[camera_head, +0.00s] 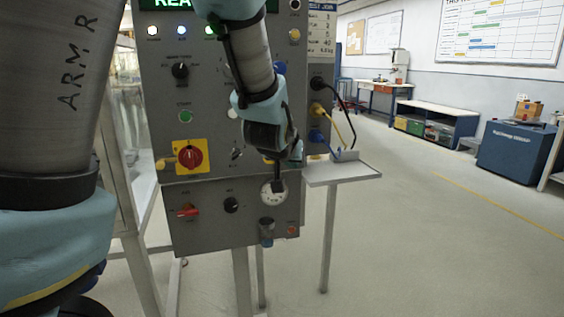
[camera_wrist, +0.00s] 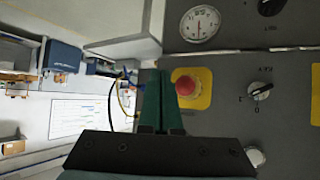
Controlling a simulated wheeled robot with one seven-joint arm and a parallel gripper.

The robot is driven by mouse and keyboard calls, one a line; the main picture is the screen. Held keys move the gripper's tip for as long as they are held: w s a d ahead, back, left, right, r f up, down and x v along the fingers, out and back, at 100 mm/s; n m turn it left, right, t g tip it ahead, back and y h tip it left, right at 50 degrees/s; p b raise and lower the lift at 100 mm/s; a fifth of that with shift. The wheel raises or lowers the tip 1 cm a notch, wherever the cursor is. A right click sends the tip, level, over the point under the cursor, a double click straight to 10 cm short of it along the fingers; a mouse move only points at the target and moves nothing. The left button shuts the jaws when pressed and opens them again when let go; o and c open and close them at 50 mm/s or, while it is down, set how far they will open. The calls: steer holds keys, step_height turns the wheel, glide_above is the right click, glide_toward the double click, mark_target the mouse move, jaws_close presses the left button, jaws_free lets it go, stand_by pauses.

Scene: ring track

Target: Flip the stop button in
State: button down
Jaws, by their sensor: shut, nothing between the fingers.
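The stop button (camera_wrist: 186,86) is a red mushroom head on a yellow square plate (camera_wrist: 205,88) on the grey panel. In the wrist view it lies just right of my fingertips, and a finger overlaps the plate's left part. In the head view my wrist and gripper hide the button. My gripper (camera_wrist: 162,76) is shut and empty, with its two green fingers side by side. In the head view my gripper (camera_head: 296,153) is at the panel's lower right part, above the round gauge. Whether a fingertip touches the button or plate cannot be told.
A red rotary knob (camera_head: 190,157) on a yellow plate sits farther left on the panel. A round gauge (camera_head: 273,192), a black selector (camera_head: 231,205) and a red-handled switch (camera_head: 188,212) are below. A small shelf (camera_head: 345,174) and plugged cables (camera_head: 343,118) stand at right. Open floor lies beyond.

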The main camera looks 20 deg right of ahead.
steer(key=shift+w+d+b, duration=0.2)
steer(key=shift+w+b, duration=1.25)
steer(key=shift+w+d+b, duration=0.15)
steer(key=shift+w+b, duration=1.3)
steer(key=shift+w+b, duration=0.45)
